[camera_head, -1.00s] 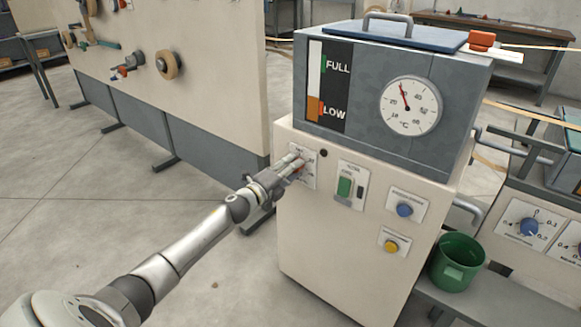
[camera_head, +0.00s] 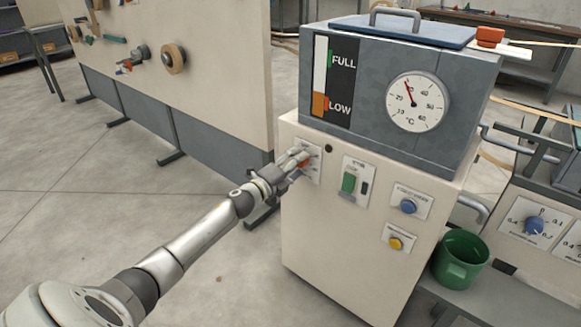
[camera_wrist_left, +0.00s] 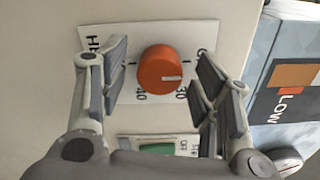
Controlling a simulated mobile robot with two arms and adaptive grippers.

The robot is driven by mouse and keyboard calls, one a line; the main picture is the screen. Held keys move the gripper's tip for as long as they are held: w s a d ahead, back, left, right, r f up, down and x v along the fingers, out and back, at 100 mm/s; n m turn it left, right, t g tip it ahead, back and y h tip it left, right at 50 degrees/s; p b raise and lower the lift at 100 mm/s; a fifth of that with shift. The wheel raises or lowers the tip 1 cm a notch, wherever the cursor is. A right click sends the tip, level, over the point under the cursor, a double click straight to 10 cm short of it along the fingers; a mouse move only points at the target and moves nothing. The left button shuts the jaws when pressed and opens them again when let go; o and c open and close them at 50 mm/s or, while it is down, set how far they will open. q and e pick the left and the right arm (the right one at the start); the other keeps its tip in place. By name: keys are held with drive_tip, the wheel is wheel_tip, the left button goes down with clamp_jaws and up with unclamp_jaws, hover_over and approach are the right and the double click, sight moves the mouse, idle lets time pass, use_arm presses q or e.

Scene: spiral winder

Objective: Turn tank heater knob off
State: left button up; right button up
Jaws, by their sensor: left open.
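The tank heater knob (camera_wrist_left: 165,70) is round and orange with a pale pointer line, on a white plate (camera_wrist_left: 110,38) with printed numbers. In the left wrist view it sits between the spread fingers of my left gripper (camera_wrist_left: 164,85), with a gap on each side. The gripper is open. My right gripper is not in view.
Below the knob plate is a green switch (camera_head: 349,182), with blue (camera_head: 407,206) and yellow (camera_head: 396,243) buttons to its right. The tank (camera_head: 370,68) with a dial gauge (camera_head: 417,101) stands above. A green bucket (camera_head: 460,258) is at the right.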

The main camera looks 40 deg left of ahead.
use_arm(q)
drive_tip(key=s+a, duration=0.1)
drive_tip(key=s, duration=1.1)
idle(0.5)
